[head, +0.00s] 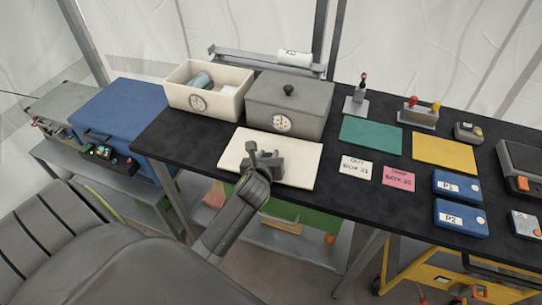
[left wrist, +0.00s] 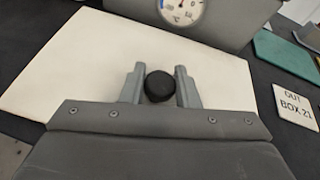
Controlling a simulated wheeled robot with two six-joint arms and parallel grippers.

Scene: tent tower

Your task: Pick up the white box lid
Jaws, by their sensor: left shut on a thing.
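The white box lid (head: 302,168) is a flat white panel on the black table, in front of the grey box. It fills much of the left wrist view (left wrist: 75,75). Its round black knob (left wrist: 159,86) stands between the fingers of my left gripper (head: 263,162). My left gripper is shut on this knob, one finger on each side; in the head view it hides the knob. I cannot tell whether the lid is clear of the tabletop. The white box (head: 222,104) stands open behind, to the left, with grey-blue and white items inside. My right gripper is not in view.
The grey box (head: 288,105) with its own knobbed lid stands close behind the white lid. To the right lie a card reading OUT BOX 21 (head: 356,168), a pink card (head: 398,176), a green mat (head: 370,133) and blue cases (head: 459,186). A blue box (head: 120,115) stands left.

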